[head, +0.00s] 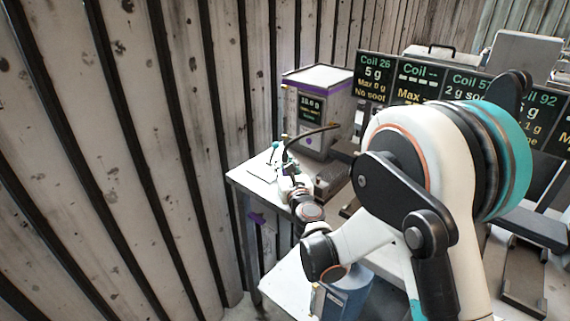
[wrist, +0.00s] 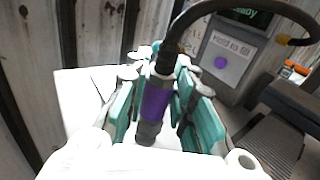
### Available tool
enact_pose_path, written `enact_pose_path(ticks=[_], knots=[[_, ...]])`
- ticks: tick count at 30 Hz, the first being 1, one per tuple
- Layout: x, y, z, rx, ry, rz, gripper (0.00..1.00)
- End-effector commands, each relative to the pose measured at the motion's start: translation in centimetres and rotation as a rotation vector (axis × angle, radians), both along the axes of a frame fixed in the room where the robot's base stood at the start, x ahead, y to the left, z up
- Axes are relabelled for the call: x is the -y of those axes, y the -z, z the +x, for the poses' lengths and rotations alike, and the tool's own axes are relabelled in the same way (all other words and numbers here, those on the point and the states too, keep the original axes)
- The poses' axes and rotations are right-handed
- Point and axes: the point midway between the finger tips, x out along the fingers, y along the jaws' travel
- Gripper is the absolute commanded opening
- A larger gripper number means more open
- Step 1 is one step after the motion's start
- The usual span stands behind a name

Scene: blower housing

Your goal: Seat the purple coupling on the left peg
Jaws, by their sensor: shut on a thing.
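The purple coupling (wrist: 156,98) is a purple sleeve on the dark end of a black hose. It sits between the teal fingers of my gripper (wrist: 163,80) in the wrist view. My gripper is shut on it, and it stands roughly in line with the fingers. In the head view my gripper (head: 281,165) is over the near left corner of the table, left of the box; the coupling is too small to make out there. I cannot pick out the left peg with certainty in either view.
The black hose (wrist: 237,7) arches right from the coupling. A grey-white box (head: 318,80) with a purple band and a display stands behind my gripper. The white table (head: 245,178) has bare room at its left corner. A plank wall (head: 180,120) is close on the left.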

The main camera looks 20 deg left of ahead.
Motion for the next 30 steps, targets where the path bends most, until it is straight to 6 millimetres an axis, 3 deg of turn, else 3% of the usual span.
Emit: enact_pose_path(ticks=[7, 8, 10, 22, 30], knots=[[0.0, 0.5, 0.0, 0.000, 0.000, 0.000, 0.00], [0.0, 0.5, 0.0, 0.000, 0.000, 0.000, 0.29], [0.0, 0.5, 0.0, 0.000, 0.000, 0.000, 0.45], [0.2, 0.5, -0.4, 0.000, 0.000, 0.000, 0.46], [2.3, 0.5, -3.7, 0.000, 0.000, 0.000, 0.46]])
